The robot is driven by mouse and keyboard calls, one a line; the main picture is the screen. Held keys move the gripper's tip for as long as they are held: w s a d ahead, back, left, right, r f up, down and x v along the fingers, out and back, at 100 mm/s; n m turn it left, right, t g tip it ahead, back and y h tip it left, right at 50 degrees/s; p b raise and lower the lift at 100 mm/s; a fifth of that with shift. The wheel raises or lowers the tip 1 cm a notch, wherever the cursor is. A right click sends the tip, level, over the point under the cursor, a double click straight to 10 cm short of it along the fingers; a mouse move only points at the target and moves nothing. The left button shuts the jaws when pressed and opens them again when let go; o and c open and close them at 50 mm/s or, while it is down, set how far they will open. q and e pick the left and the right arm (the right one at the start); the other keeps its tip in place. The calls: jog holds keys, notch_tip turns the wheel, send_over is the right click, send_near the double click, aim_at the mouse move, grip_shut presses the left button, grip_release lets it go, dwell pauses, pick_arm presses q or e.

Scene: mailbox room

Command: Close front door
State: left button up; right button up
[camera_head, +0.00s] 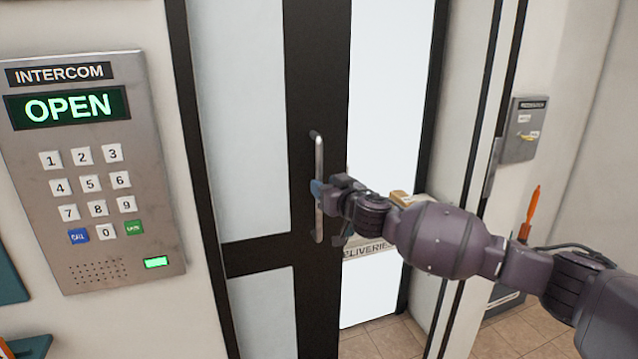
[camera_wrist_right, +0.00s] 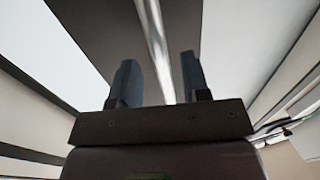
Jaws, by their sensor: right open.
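The front door (camera_head: 304,284) has a dark frame and pale glass panes. It stands ajar, with a bright gap to the right of its edge. A vertical metal bar handle (camera_head: 319,160) is on its dark stile. My right gripper (camera_head: 318,190) is at the handle's middle. In the right wrist view my right gripper (camera_wrist_right: 160,80) is open, and the handle (camera_wrist_right: 156,40) runs between its two fingers. I cannot tell whether a finger touches it. My left gripper is not in view.
An intercom panel (camera_head: 92,170) showing OPEN is on the wall at left. A dark door jamb (camera_head: 427,150) stands right of the gap. A small grey box (camera_head: 523,130) hangs on the right wall. A deliveries sign (camera_head: 370,250) shows partly behind my arm. Tiled floor (camera_head: 385,337) is below.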

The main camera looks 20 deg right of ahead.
jog(key=shift+x, duration=1.7)
grip_shut()
